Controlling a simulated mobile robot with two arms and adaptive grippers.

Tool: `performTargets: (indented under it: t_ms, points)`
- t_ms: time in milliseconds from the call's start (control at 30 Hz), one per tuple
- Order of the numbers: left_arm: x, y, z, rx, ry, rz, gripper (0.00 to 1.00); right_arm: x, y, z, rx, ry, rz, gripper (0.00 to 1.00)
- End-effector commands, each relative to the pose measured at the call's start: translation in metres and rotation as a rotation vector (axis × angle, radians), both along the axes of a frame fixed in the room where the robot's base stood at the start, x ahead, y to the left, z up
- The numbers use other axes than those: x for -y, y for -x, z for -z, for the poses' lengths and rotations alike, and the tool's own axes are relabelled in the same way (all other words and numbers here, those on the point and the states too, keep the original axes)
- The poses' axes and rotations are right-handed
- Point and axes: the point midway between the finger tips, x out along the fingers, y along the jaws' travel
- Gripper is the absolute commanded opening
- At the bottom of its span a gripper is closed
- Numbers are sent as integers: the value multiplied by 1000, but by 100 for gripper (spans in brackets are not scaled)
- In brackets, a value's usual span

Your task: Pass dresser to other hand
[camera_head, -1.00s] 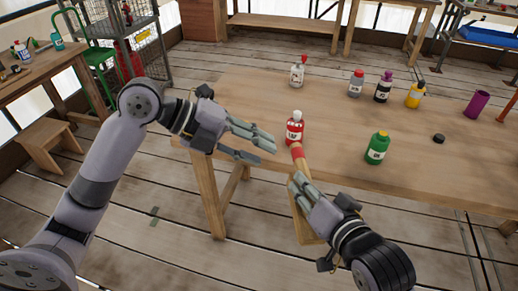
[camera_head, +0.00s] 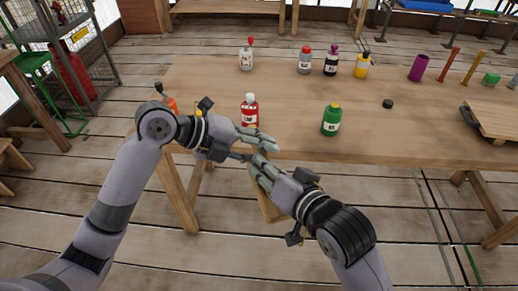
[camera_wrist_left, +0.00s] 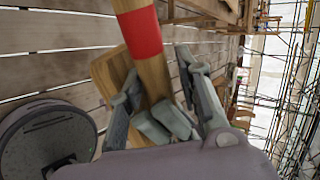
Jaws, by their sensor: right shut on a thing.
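The dresser is a wooden tool whose handle (camera_wrist_left: 155,72) has a red band, seen close up in the left wrist view. In the head view the handle is largely hidden by my grippers, and what looks like its pale wooden head (camera_head: 269,208) shows below. My right gripper (camera_head: 260,170) is shut on the dresser in front of the table's near edge. My left gripper (camera_head: 264,142) is just above it, almost touching it in the picture. Its fingers are apart, one on each side of the handle; whether they touch it I cannot tell.
The wooden table (camera_head: 300,140) lies behind the grippers. A red bottle (camera_head: 250,110) stands close behind my left gripper, and a green bottle (camera_head: 331,119) to its right. Several more bottles and a purple cup (camera_head: 418,68) stand farther back. The front floor (camera_head: 430,240) is clear.

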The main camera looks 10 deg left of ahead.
Motion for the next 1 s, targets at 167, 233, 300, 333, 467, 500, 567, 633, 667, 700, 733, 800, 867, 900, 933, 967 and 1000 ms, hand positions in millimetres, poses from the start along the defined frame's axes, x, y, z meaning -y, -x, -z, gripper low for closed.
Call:
performTargets:
  t_ms: [167,233,300,333,467,500,567,633,667,700,733,800,867,900,933,967,1000]
  points:
    - [0,0,0,0,0,0,32,0,0,-1,2,-2,0,0]
    - [0,0,0,0,0,0,30,0,0,-1,2,-2,0,0]
    - [0,0,0,0,0,0,25,0,0,-1,2,-2,0,0]
    - [0,0,0,0,0,0,23,0,0,-1,2,-2,0,0]
    - [0,0,0,0,1,0,15,0,0,-1,2,-2,0,0]
    - [0,0,0,1,2,0,12,0,0,-1,1,-2,-1,0]
    - [0,0,-1,2,1,1,8,0,0,0,0,-1,-1,0]
    - [0,0,-1,2,2,1,3,-1,0,0,-1,-1,-1,0]
    - [1,0,-1,2,3,1,1,-1,0,0,-1,-1,-1,0]
    - [1,0,-1,2,3,1,0,-1,0,0,-2,-1,-2,0]
    - [1,0,-1,2,3,1,0,-1,1,0,-2,-1,-2,0]
    - [1,0,-2,4,4,1,0,-1,1,1,-3,0,-2,0]
    - [1,0,-2,4,5,1,0,-1,1,1,-3,0,-3,0]
    - [1,0,-2,4,5,1,0,-1,1,1,-4,1,-3,0]
    - [1,0,-3,6,6,2,0,-1,1,1,-4,1,-3,22]
    - [1,0,-3,6,6,2,0,-1,1,1,-5,1,-4,24]
    - [1,0,-3,6,6,1,0,-1,1,1,-5,0,-3,27]
